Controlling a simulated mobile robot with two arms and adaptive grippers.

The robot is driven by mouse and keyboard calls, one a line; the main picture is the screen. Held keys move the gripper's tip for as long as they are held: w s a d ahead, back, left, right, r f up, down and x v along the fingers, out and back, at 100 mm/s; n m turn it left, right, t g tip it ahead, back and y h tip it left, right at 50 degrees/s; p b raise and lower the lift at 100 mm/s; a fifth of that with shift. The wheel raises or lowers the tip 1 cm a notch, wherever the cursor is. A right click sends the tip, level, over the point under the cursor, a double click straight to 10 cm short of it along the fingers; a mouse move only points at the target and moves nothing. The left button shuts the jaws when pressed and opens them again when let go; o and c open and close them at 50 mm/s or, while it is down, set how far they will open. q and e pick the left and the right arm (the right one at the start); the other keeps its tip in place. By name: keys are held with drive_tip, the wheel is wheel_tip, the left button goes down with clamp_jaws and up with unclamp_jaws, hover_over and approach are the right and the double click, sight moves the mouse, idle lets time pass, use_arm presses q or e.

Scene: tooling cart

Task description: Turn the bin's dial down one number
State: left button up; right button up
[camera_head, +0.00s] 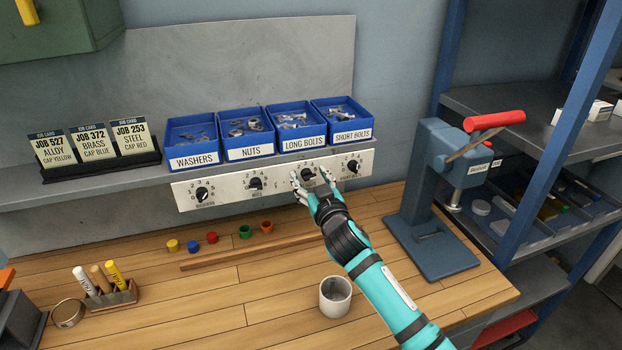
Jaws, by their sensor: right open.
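Four blue bins stand in a row on the grey shelf: washers (191,160), nuts (248,152), long bolts (302,144) and short bolts (352,135). A pale panel below them carries a black dial under each bin: the washers dial (202,194), nuts dial (255,184), long bolts dial (308,174) and short bolts dial (353,166). My right gripper (310,182) is open at the long bolts dial, one finger on each side. I cannot tell whether the fingers touch it. They partly hide its numbers and label. My left gripper is out of view.
A job card stand (100,165) is on the shelf at left. Several coloured caps (212,237) lie on the wooden bench. A grey cup (335,296) stands left of my right forearm. A blue press (432,205) with a red handle stands at right.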

drive_tip(key=shift+c, duration=0.4)
clamp_jaws()
drive_tip(key=shift+n, duration=0.3)
drive_tip(key=n, duration=0.3)
drive_tip(key=shift+r+n+p, duration=0.1)
drive_tip(key=shift+n+p, duration=0.2)
drive_tip(key=shift+p, duration=0.1)
drive_tip(key=shift+n+p, duration=0.3)
drive_tip(key=shift+n, duration=1.5)
drive_tip(key=shift+o, duration=0.4)
unclamp_jaws()
